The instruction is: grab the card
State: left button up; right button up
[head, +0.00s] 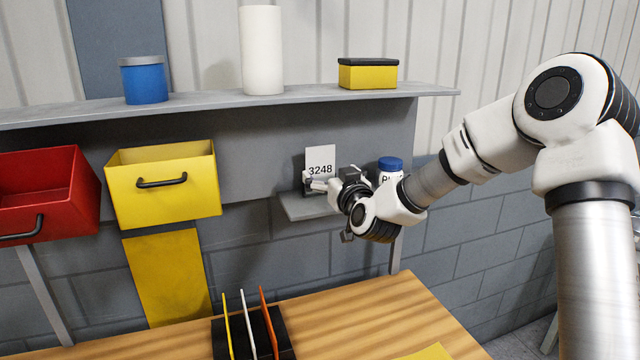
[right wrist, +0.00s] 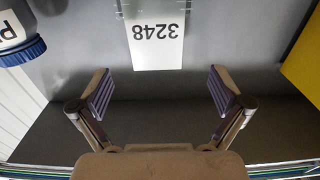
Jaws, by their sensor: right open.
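The white card (head: 320,161) marked 3248 stands upright on a small grey shelf (head: 303,208) on the wall. My right gripper (head: 312,181) is in front of the card's lower part in the head view. In the right wrist view the card (right wrist: 156,38) shows upside down, centred beyond the gap between the two fingers. My right gripper (right wrist: 160,92) is open there, with nothing between its fingertips. The card's lower edge is hidden by the gripper in the head view. My left gripper is in neither view.
A white bottle with a blue cap (head: 390,164) stands right of the card, close to my right wrist. A yellow drawer (head: 165,190) and a red drawer (head: 50,195) stick out at left. Below, a wooden table (head: 370,307) holds a black rack (head: 222,338).

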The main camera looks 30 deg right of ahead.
aim_at(321, 165)
jog(key=p+x, duration=0.2)
jog(key=x, duration=0.1)
jog(key=p+x, duration=0.2)
jog(key=x, duration=0.2)
jog(key=shift+w+d+f+p, duration=0.2)
jog(key=shift+w+d+p, duration=0.05)
jog(key=shift+d+p, duration=0.1)
jog(key=shift+w+f, duration=0.3)
jog(key=shift+w, duration=0.05)
jog(key=c, duration=0.6)
jog(key=shift+s+r, duration=0.1)
jog(key=shift+s, duration=0.05)
jog(key=shift+c, duration=1)
